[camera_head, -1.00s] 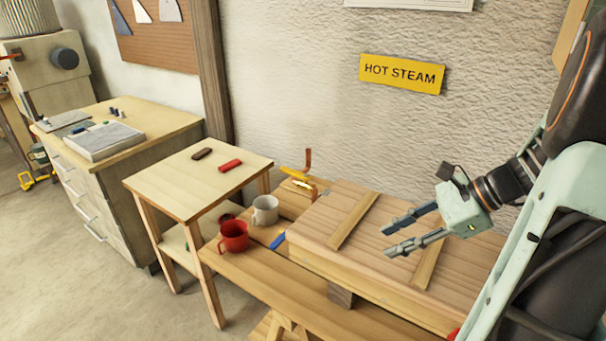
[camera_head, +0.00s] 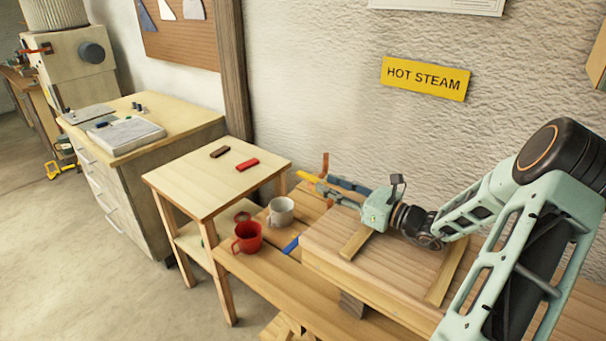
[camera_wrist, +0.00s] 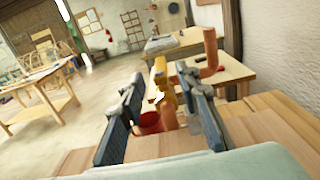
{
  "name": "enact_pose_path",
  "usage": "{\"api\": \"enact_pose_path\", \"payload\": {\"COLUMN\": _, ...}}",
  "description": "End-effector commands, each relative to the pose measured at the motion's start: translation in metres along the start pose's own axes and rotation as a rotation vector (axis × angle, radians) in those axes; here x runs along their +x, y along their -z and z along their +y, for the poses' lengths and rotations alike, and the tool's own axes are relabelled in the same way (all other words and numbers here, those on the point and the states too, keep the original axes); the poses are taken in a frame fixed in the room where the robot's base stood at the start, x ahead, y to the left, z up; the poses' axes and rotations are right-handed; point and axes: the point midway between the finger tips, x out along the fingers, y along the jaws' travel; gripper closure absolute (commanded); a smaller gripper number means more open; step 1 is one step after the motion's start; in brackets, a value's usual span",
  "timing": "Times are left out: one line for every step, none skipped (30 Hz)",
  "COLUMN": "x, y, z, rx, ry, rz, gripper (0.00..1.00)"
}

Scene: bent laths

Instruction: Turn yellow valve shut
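The yellow valve handle (camera_head: 308,177) is beside an upright copper pipe (camera_head: 325,163) at the far left end of the wooden box, near the wall. My gripper (camera_head: 325,185) is low over that end of the box, pointing left at the valve. In the wrist view the handle (camera_wrist: 160,80) shows between my two fingertips (camera_wrist: 160,75), and the pipe (camera_wrist: 210,55) rises beyond the right finger. The fingers are apart, with a gap showing on both sides of the handle. I cannot tell how deep the handle lies between them.
The wooden box (camera_head: 390,283) with battens lies under my arm. A grey-white mug (camera_head: 281,212) and a red mug (camera_head: 247,237) stand on the bench near the valve. A small table (camera_head: 215,185) holds a brown block (camera_head: 220,152) and a red block (camera_head: 247,165). The rough wall is close behind.

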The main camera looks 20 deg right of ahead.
Motion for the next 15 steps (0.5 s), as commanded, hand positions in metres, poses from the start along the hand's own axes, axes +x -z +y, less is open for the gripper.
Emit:
{"api": "enact_pose_path", "payload": {"x": 0.011, "y": -0.002, "z": 0.001, "rx": 0.001, "ry": -0.003, "rz": -0.002, "gripper": 0.70}}
{"api": "enact_pose_path", "payload": {"x": 0.017, "y": -0.002, "z": 0.001, "rx": 0.000, "ry": -0.004, "rz": -0.001, "gripper": 0.70}}
{"api": "enact_pose_path", "payload": {"x": 0.025, "y": -0.002, "z": 0.001, "rx": 0.000, "ry": -0.005, "rz": -0.001, "gripper": 0.70}}
{"api": "enact_pose_path", "payload": {"x": 0.031, "y": -0.002, "z": 0.001, "rx": 0.002, "ry": -0.004, "rz": -0.001, "gripper": 0.70}}
{"api": "enact_pose_path", "payload": {"x": 0.037, "y": -0.001, "z": 0.001, "rx": 0.002, "ry": -0.004, "rz": -0.001, "gripper": 0.70}}
{"api": "enact_pose_path", "payload": {"x": 0.045, "y": -0.002, "z": 0.001, "rx": 0.001, "ry": -0.005, "rz": -0.001, "gripper": 0.70}}
{"api": "enact_pose_path", "payload": {"x": 0.050, "y": -0.002, "z": 0.001, "rx": 0.000, "ry": -0.004, "rz": -0.001, "gripper": 0.70}}
{"api": "enact_pose_path", "payload": {"x": 0.054, "y": -0.001, "z": 0.001, "rx": 0.000, "ry": -0.003, "rz": 0.000, "gripper": 0.70}}
{"api": "enact_pose_path", "payload": {"x": 0.061, "y": -0.001, "z": 0.001, "rx": 0.001, "ry": -0.004, "rz": 0.000, "gripper": 0.70}}
{"api": "enact_pose_path", "payload": {"x": 0.065, "y": -0.001, "z": 0.001, "rx": 0.000, "ry": -0.004, "rz": 0.000, "gripper": 0.70}}
{"api": "enact_pose_path", "payload": {"x": 0.069, "y": -0.001, "z": 0.001, "rx": -0.001, "ry": -0.003, "rz": 0.000, "gripper": 0.70}}
{"api": "enact_pose_path", "payload": {"x": 0.073, "y": -0.001, "z": 0.001, "rx": -0.001, "ry": -0.003, "rz": 0.000, "gripper": 0.70}}
{"api": "enact_pose_path", "payload": {"x": 0.076, "y": -0.001, "z": 0.001, "rx": -0.001, "ry": -0.003, "rz": 0.000, "gripper": 0.70}}
{"api": "enact_pose_path", "payload": {"x": 0.078, "y": -0.001, "z": 0.001, "rx": 0.000, "ry": -0.002, "rz": 0.001, "gripper": 0.70}}
{"api": "enact_pose_path", "payload": {"x": 0.080, "y": -0.001, "z": 0.001, "rx": 0.000, "ry": -0.002, "rz": 0.000, "gripper": 0.70}}
